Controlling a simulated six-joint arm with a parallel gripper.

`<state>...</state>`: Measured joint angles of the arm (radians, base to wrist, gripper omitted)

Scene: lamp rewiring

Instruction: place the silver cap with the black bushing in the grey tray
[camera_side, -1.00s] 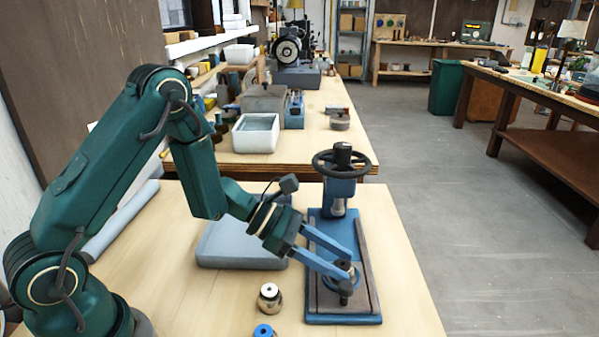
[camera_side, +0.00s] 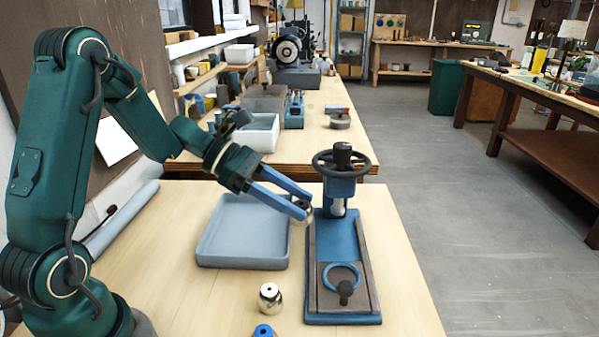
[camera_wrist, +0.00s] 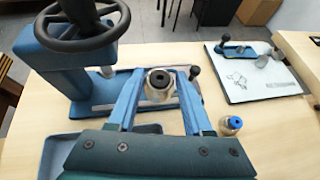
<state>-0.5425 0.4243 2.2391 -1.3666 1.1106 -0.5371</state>
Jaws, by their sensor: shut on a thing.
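My gripper (camera_side: 305,207) is shut on the silver cap with the black bushing, holding it in the air between the tray and the press. In the wrist view the silver cap (camera_wrist: 159,84) sits between my two blue fingers, its black bushing facing the camera. In the side view the cap is mostly hidden by the fingertips. The grey tray (camera_side: 228,263) lies on the table to the left of the press and looks empty. Part of it shows at the lower left of the wrist view (camera_wrist: 58,152).
The blue press (camera_side: 340,240) with its black handwheel stands right of the tray; its ring fixture (camera_side: 341,274) is empty. A white bin (camera_side: 257,133) stands on the bench behind.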

